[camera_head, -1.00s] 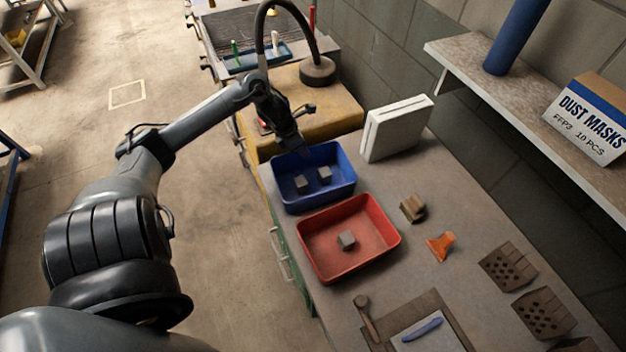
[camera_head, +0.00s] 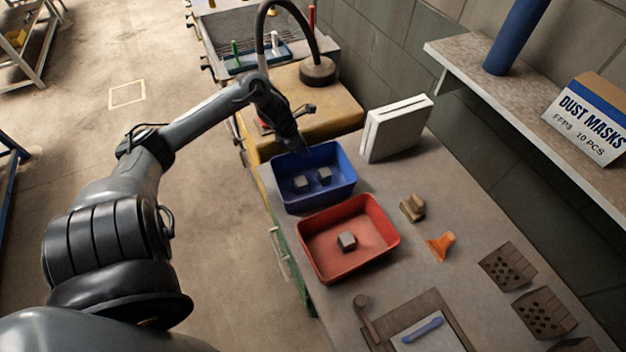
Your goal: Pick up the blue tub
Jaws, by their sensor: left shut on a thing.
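The blue tub (camera_head: 318,204) stands on the workbench, with two small grey cubes inside it. My left gripper (camera_head: 303,150) is at the tub's far rim, reaching down from above. It is shut on the tub's rim, though its fingertips are small and partly hidden. I cannot tell any gap between the tub's base and the bench. My right gripper is not in view.
A red tub (camera_head: 385,252) with one grey cube sits directly in front of the blue tub. A white case (camera_head: 396,130) stands close to its right. A brown block (camera_head: 413,207), an orange scraper (camera_head: 440,246) and hollow bricks (camera_head: 508,266) lie further right.

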